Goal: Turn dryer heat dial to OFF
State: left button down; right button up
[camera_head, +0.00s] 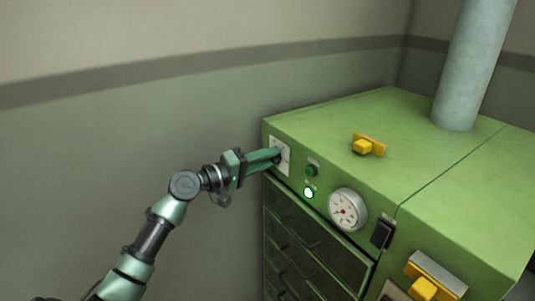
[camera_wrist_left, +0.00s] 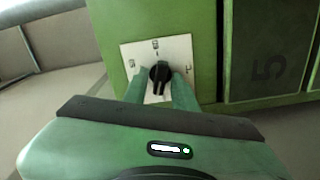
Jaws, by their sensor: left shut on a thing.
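The dryer (camera_head: 330,140) is a green cabinet at the right in the head view. Its heat dial is a black knob (camera_wrist_left: 159,74) on a white plate (camera_wrist_left: 133,53) with small marks, at the top centre of the left wrist view. The plate also shows at the dryer's left front corner in the head view (camera_head: 285,148). My left gripper (camera_head: 276,156) reaches the plate from the left and is shut on the knob, one finger on each side. The marks are too small to read surely. My right gripper is out of view.
Right of the dial are a dark green button (camera_head: 312,170), a lit green lamp (camera_head: 308,193), a round gauge (camera_head: 347,210) and a black switch (camera_head: 382,233). Drawers (camera_head: 300,240) lie below. A yellow handle (camera_head: 368,146) sits on top, near a thick pipe (camera_head: 470,70).

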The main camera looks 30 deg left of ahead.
pick_arm(q)
jog(key=shift+n+p, duration=0.95)
jog(key=shift+n, duration=0.85)
jog(key=shift+f, duration=0.1)
jog(key=c, duration=1.4)
grip_release()
jog(key=shift+c, duration=0.2)
jog(key=shift+s+a, duration=0.1)
jog(key=b+v, duration=0.3)
jog(key=v, duration=0.4)
jog(key=shift+s+b, duration=0.3)
